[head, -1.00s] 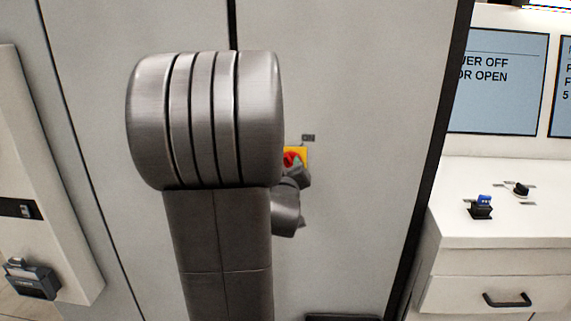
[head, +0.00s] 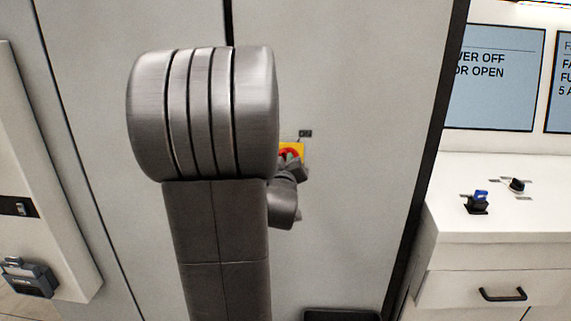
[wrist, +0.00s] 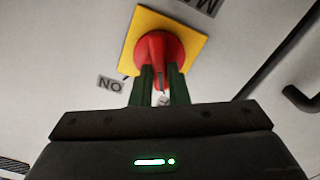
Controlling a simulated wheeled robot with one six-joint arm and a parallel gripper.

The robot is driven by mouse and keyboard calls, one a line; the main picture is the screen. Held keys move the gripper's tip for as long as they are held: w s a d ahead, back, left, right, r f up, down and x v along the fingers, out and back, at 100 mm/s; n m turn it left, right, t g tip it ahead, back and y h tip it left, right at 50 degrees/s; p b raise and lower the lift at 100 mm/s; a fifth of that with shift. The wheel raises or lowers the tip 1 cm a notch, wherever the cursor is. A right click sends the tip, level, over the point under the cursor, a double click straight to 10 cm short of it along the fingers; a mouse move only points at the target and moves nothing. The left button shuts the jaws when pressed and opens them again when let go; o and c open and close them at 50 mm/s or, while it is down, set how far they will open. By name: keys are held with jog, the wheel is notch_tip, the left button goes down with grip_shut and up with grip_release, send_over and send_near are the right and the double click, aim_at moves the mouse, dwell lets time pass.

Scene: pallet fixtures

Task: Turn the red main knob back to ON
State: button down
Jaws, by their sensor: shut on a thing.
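The red main knob (wrist: 160,48) sits on a square yellow plate (wrist: 194,42) on a pale panel. In the head view the red knob (head: 287,154) and the yellow plate (head: 299,149) show only in part, behind my arm. My gripper (wrist: 162,78) has its two dark green fingers shut on the knob's grip, one on each side. An ON label (wrist: 110,83) lies to the left of the fingers in the wrist view. Another label (wrist: 162,99) shows between the fingers, mostly hidden. The knob's exact pointing is hard to tell.
A dark handle (wrist: 300,98) and a dark seam lie at the right in the wrist view. In the head view, a white counter (head: 520,220) with a blue-topped part (head: 479,201) stands at right, below a screen (head: 495,80) reading partly "OR OPEN".

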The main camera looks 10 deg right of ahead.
jog(key=shift+f+b, duration=0.15)
jog(key=shift+b, duration=0.2)
jog(key=m+b, duration=0.3)
jog(key=b, duration=0.1)
jog(key=m+b, duration=0.3)
jog(key=m, duration=0.1)
jog(key=m+b, duration=0.4)
jog(key=shift+s+d+b, duration=0.1)
jog(key=shift+d+b, duration=0.25)
jog(key=shift+d, duration=0.05)
jog(key=shift+m, duration=0.4)
jog(key=c, duration=1.4)
grip_release()
